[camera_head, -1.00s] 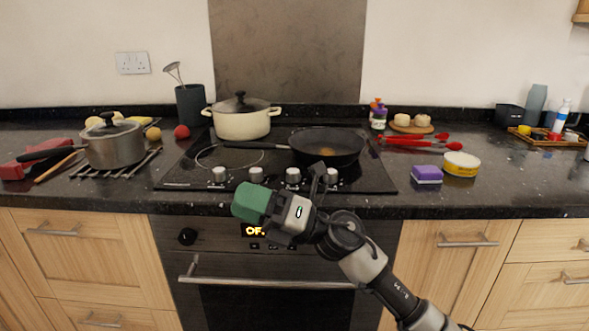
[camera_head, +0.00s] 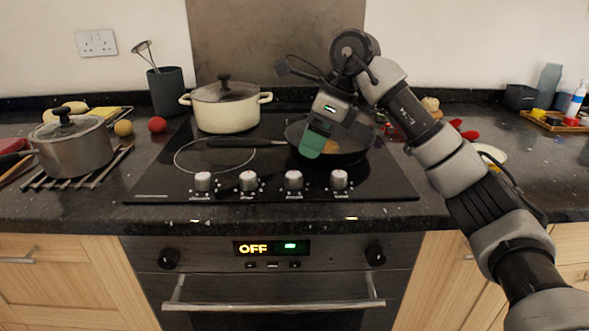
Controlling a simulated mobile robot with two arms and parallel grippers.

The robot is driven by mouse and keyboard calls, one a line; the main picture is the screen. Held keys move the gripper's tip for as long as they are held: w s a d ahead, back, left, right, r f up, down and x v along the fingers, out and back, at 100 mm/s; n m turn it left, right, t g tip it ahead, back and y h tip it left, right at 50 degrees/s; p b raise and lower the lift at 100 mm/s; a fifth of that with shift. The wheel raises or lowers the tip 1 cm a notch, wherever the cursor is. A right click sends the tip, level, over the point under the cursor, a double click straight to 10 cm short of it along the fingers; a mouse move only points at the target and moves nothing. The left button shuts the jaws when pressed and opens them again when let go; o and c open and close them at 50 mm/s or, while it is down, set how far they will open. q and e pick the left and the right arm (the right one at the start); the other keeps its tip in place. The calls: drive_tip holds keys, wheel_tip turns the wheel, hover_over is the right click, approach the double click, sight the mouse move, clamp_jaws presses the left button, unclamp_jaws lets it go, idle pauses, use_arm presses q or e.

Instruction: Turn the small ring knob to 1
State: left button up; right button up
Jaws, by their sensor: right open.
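Several silver knobs stand in a row along the front of the black hob (camera_head: 150,190): a far-left knob (camera_head: 204,182), a second knob (camera_head: 248,181), a third knob (camera_head: 293,181) and a far-right knob (camera_head: 340,180). Their labels are too small to read, so I cannot tell which is the small ring knob or its setting. My right gripper (camera_head: 313,147) has green fingers and points down over the frying pan, behind and above the third knob. It is open, with nothing seen in it, and appears apart from the knobs. My left gripper is not in view.
The black frying pan (camera_head: 356,150) and cream pot (camera_head: 225,112) stand on the hob. A steel pot (camera_head: 72,150) is on a rack at left. The oven display (camera_head: 271,248) reads OFF, between two black oven knobs. The space before the hob knobs is clear.

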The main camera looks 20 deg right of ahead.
sight(294, 175)
use_arm(q)
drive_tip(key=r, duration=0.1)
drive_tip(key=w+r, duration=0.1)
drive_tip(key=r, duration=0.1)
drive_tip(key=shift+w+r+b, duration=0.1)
drive_tip(key=shift+b, duration=0.3)
use_arm(e)
drive_tip(key=x, duration=0.8)
drive_tip(key=shift+w, duration=0.15)
drive_tip(key=shift+c, duration=0.3)
drive_tip(key=c, duration=0.9)
drive_tip(key=shift+o, duration=0.2)
drive_tip(key=m+t, duration=0.1)
drive_tip(key=m, duration=0.1)
drive_tip(key=shift+m+p, duration=0.35)
drive_tip(key=shift+m, duration=0.05)
drive_tip(key=m+t+h, duration=0.1)
drive_tip(key=m, duration=0.2)
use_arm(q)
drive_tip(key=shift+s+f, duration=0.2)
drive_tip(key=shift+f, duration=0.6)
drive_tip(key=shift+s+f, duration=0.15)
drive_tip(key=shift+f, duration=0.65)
use_arm(e)
drive_tip(key=shift+a+m+h, duration=0.1)
drive_tip(key=shift+m+h, duration=0.3)
drive_tip(key=shift+m, duration=0.5)
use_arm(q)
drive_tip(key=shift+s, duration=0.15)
